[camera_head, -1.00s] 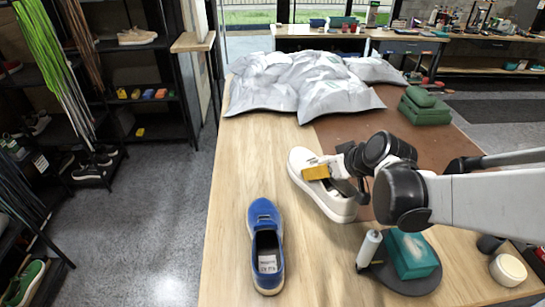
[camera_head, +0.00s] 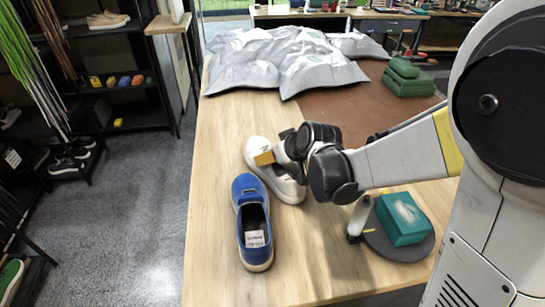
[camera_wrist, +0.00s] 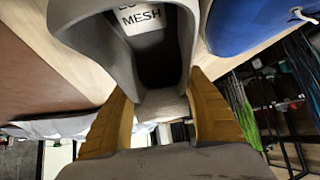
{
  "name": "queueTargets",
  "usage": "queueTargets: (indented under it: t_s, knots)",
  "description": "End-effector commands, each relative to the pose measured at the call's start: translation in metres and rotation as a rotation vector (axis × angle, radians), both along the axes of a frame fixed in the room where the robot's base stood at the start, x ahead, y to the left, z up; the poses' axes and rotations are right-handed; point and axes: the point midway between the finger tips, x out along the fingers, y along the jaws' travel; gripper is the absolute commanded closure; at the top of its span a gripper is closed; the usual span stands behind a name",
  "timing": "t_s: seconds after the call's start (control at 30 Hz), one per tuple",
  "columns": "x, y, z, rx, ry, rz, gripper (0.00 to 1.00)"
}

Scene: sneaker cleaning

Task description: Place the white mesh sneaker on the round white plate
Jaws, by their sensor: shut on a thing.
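The white mesh sneaker (camera_head: 290,187) is in the middle of the head view, at or just above the wooden tabletop; I cannot tell if it is lifted. My gripper (camera_head: 266,158) is shut on it near its middle. In the wrist view, the yellow fingers of my gripper (camera_wrist: 158,88) stand on both sides of the sneaker (camera_wrist: 82,35), whose insole label reads "MESH". Part of the sneaker is hidden behind my gripper and wrist. I do not see a round white plate in these frames.
A blue slip-on shoe (camera_head: 254,220) lies close to the sneaker's left. A dark round tray (camera_head: 390,250) bears a teal box (camera_head: 403,218), with a white bottle (camera_head: 359,216) at its left. Grey bags (camera_head: 290,65) and a green stack (camera_head: 407,80) lie behind.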

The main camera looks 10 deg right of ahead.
Motion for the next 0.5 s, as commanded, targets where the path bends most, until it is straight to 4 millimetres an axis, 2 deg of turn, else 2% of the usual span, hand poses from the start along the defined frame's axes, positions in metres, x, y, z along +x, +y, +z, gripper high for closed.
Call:
queueTargets:
  t_s: [0.17,0.2,0.23,0.27,0.5]
  knots:
    - [0.0001,-0.0001,-0.0023,0.000,-0.001,0.000,0.80]
    - [0.0000,-0.0001,-0.0025,0.000,0.000,0.000,0.33]
    - [0.0000,-0.0001,-0.0020,0.000,0.000,0.000,0.23]
    - [0.0000,-0.0001,-0.0018,0.000,0.000,0.000,0.19]
    - [0.0000,-0.0001,-0.0016,0.000,0.000,0.000,0.19]
